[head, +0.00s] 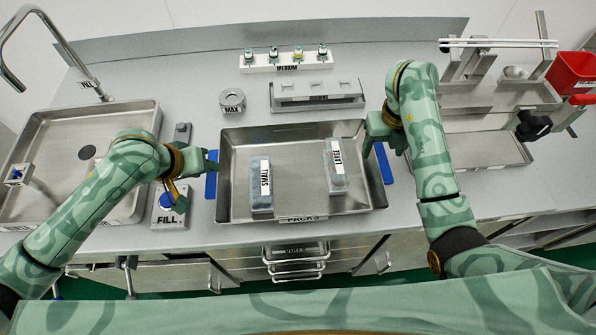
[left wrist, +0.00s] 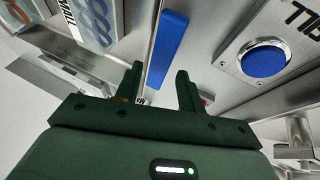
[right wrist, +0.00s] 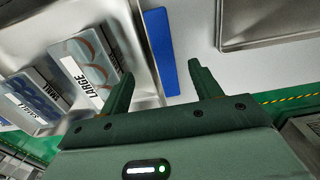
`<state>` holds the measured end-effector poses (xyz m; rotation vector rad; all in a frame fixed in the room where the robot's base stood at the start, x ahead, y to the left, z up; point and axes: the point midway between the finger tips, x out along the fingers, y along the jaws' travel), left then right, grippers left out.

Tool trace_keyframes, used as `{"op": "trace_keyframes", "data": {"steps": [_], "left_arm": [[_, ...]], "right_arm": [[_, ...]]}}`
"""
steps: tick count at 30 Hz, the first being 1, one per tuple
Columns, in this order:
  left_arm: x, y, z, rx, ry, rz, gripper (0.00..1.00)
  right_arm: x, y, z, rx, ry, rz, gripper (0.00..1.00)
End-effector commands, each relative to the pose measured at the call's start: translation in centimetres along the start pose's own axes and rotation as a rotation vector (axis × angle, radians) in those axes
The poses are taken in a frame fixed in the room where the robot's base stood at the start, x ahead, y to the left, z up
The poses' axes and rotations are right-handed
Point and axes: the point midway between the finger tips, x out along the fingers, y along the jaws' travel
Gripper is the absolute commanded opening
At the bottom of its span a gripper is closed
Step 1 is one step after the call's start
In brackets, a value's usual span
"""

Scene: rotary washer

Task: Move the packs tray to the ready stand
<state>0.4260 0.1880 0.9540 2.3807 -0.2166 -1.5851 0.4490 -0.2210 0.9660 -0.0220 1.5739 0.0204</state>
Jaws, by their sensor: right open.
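The packs tray (head: 295,165) is a shallow steel tray with a PACKS label, lying on the counter at the middle of the head view. It holds a SMALL pack (head: 261,196) and a LARGE pack (head: 336,176). A blue handle is on its left side (head: 211,184) and another on its right side (head: 384,163). My left gripper (left wrist: 159,75) is open, its fingers apart near the left handle (left wrist: 167,45). My right gripper (right wrist: 160,72) is open, its fingertips near the right handle (right wrist: 161,52). No label for the ready stand is readable.
A steel sink (head: 80,165) is at the left, with a FILL button unit (head: 168,208) beside the tray. A steel block (head: 317,95) and MEDIUM bottle rack (head: 287,62) are behind it. At the right are a shallow steel tray (head: 485,150) and red bin (head: 573,72).

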Motion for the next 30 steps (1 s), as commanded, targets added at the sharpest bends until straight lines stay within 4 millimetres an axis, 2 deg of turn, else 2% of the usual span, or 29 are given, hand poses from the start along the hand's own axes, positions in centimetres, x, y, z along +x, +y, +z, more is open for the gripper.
{"op": "trace_keyframes", "data": {"steps": [3, 9, 15, 23, 24, 27, 28, 30], "left_arm": [[2.3, 0.1, 0.0, -0.002, -0.001, 0.001, 0.39], [5.0, 0.1, 0.0, -0.001, 0.0, 0.0, 0.39], [6.0, 0.1, 0.0, 0.001, 0.001, 0.0, 0.39], [6.1, 0.0, 0.0, 0.001, 0.001, 0.0, 0.39], [6.1, 0.0, 0.0, 0.001, 0.001, 0.0, 0.34], [6.1, 0.0, 0.0, 0.001, 0.001, 0.0, 0.06], [6.1, 0.0, 0.0, 0.001, 0.001, 0.0, 0.0], [6.1, 0.0, 0.0, 0.001, 0.001, 0.0, 0.0]], "right_arm": [[2.3, 0.1, -0.1, -0.001, 0.004, 0.004, 0.63], [5.0, 0.0, 0.0, 0.0, 0.001, 0.0, 0.63], [6.1, 0.1, 0.0, 0.001, -0.001, 0.001, 0.63], [6.1, 0.0, 0.1, 0.001, -0.003, 0.0, 0.63], [6.1, 0.0, 0.1, 0.001, -0.003, 0.0, 0.58], [6.1, 0.0, 0.1, 0.001, -0.003, 0.0, 0.3], [6.1, 0.0, 0.1, 0.001, -0.003, 0.0, 0.22], [6.1, 0.0, 0.1, 0.001, -0.003, -0.001, 0.02]]}}
